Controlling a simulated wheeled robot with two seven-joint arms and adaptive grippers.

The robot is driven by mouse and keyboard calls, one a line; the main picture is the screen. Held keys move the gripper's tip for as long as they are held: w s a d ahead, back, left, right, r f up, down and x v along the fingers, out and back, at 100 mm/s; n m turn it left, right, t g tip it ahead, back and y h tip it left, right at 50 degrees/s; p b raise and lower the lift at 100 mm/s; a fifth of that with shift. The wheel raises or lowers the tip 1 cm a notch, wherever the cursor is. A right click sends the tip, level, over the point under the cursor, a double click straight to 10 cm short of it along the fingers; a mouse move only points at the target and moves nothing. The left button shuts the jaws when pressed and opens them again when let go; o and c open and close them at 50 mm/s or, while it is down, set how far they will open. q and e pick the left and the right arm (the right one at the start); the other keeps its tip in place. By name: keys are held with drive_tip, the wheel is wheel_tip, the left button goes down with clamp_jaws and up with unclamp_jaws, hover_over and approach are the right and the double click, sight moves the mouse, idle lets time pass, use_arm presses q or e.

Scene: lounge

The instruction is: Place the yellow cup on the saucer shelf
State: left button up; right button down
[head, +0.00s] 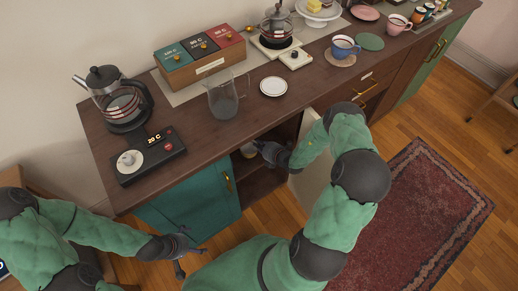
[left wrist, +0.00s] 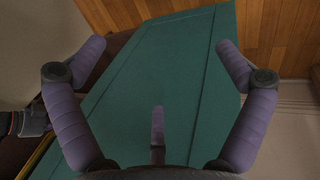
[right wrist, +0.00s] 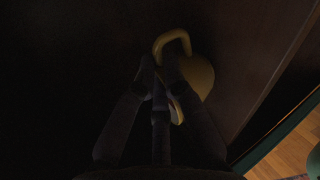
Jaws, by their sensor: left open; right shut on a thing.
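The yellow cup (head: 248,151) shows as a small pale patch inside the open cabinet in the head view. In the dark right wrist view the yellow cup (right wrist: 199,76) is clearer, with its curved handle toward the fingers. My right gripper (head: 262,147) reaches into the cabinet; its fingers (right wrist: 160,72) are shut on the cup's handle. A cabinet shelf (head: 262,182) shows below the cup; whether this is the saucer shelf, and whether saucers stand on it, I cannot tell. My left gripper (head: 190,254) is open and empty before the teal door; its spread fingers frame the left wrist view (left wrist: 160,55).
The teal door (head: 195,195) is left of the opening, and a pale open door (head: 312,190) stands right of it, close to my right arm.

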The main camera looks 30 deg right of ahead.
drive_tip(key=shift+s+a+f, duration=0.1)
drive_tip(key=shift+a+f, duration=0.1)
drive_tip(key=shift+f, duration=0.2)
drive_tip(key=shift+r, duration=0.15)
drive_tip(key=c, duration=1.3)
unclamp_jaws()
drive_tip(key=shift+f, duration=0.2)
drive_tip(key=shift+s+r, duration=0.15)
drive_tip(key=shift+r, duration=0.1)
drive_tip(key=shift+p+v, duration=1.85)
drive_tip(key=shift+v, duration=1.75)
